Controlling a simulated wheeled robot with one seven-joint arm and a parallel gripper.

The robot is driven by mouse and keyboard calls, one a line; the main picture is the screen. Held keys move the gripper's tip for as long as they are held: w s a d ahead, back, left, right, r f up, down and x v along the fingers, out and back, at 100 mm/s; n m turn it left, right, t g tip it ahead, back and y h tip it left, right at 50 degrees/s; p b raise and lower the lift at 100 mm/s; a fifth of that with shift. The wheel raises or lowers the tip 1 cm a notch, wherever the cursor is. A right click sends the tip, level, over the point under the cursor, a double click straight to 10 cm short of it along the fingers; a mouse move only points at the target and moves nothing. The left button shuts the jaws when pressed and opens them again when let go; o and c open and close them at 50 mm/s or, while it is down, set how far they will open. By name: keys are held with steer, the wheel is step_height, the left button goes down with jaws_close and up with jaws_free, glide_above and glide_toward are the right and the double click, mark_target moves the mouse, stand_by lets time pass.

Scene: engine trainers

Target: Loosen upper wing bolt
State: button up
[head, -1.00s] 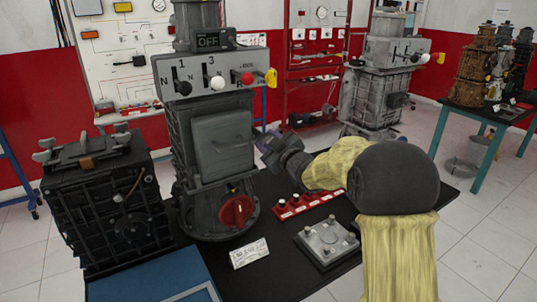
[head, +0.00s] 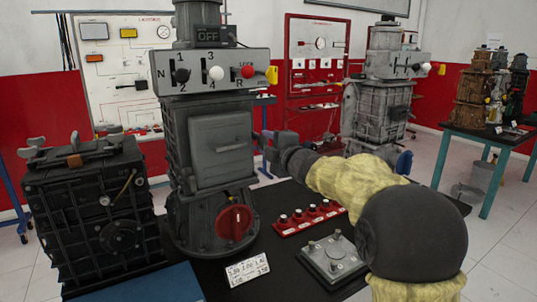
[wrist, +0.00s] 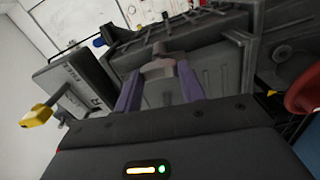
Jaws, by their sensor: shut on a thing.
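The grey central gearbox (head: 180,130) stands upright on the black table. Its side has a cover plate (head: 221,145). My gripper (head: 264,140) is at the gearbox's right side, just beyond the cover. In the wrist view its two purple fingers (wrist: 160,70) are closed around a small grey-brown piece, which looks like the upper wing bolt (wrist: 159,66), against the ribbed housing. The bolt's far end and its thread are hidden, and the bolt cannot be made out in the head view.
A red knob (head: 234,222) sits low on the gearbox, and a lever panel (head: 214,72) above. A black gearbox (head: 95,215) stands at left. A red switch strip (head: 309,216) and a grey plate (head: 332,259) lie below my arm.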

steer(key=shift+f+n+b, duration=0.1)
steer(key=shift+n+b, duration=0.3)
steer(key=shift+n, duration=0.3)
steer(key=o, duration=1)
steer(key=v, duration=1.7)
steer(key=shift+s+d+b, duration=0.15)
steer(key=shift+b, duration=0.25)
